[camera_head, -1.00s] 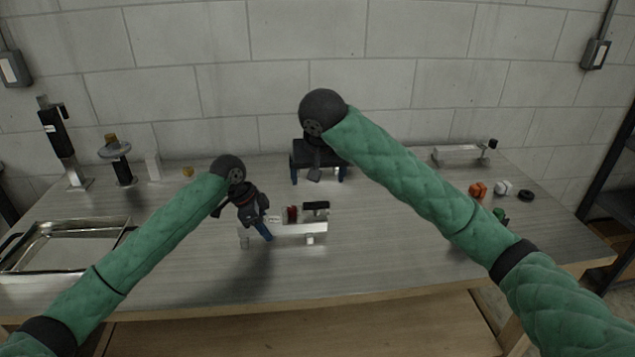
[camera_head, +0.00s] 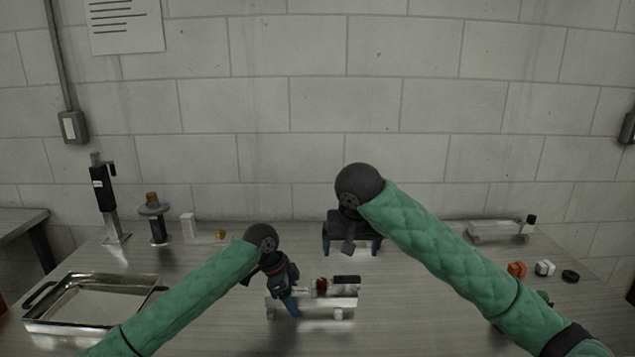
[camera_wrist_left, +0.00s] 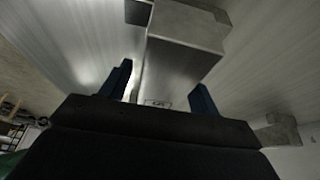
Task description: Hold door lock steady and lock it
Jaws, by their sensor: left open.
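The door lock (camera_head: 340,302) is a low silver metal piece with a red part and a black handle on top, lying on the table in front of me. My left gripper (camera_head: 290,306) is at the lock's left end, its blue fingers pointing down. In the left wrist view, the blue fingers (camera_wrist_left: 160,92) stand apart with a silver metal block of the lock (camera_wrist_left: 185,45) between and beyond them; contact cannot be told. My right gripper (camera_head: 351,250) is behind the lock, its two blue fingers wide apart and nothing seen between them.
A metal tray (camera_head: 95,322) lies at the left. A black-handled stand (camera_head: 104,195) and a knobbed post (camera_head: 157,222) stand behind it. Another silver piece (camera_head: 495,230) lies at the back right, near small orange (camera_head: 517,269) and white (camera_head: 545,267) parts. A block wall closes the back.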

